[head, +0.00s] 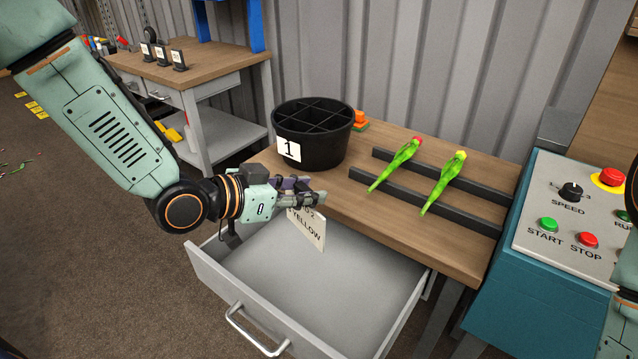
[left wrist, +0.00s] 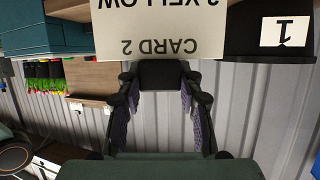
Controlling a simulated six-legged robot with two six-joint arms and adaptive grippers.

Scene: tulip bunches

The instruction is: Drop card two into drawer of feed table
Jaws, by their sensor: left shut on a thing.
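The card two (head: 306,228) is a white card with black print that reads "YELLOW" in the head view. In the left wrist view the card (left wrist: 160,30) shows "CARD 2" upside down. My left gripper (head: 308,200) is shut on its upper edge and holds it upright above the open drawer. The drawer (head: 292,272) is grey, pulled out from the feed table (head: 400,232), and the visible part of its floor is bare. My right gripper is not in view; only part of my right arm shows at the right edge.
A black divided bucket (head: 318,152) labelled 1 stands on the table. Two tulip bunches, one red-tipped (head: 396,163) and one yellow-tipped (head: 443,182), lie across dark rails. A teal control box (head: 560,240) stands at the right. A second workbench (head: 190,68) is behind left.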

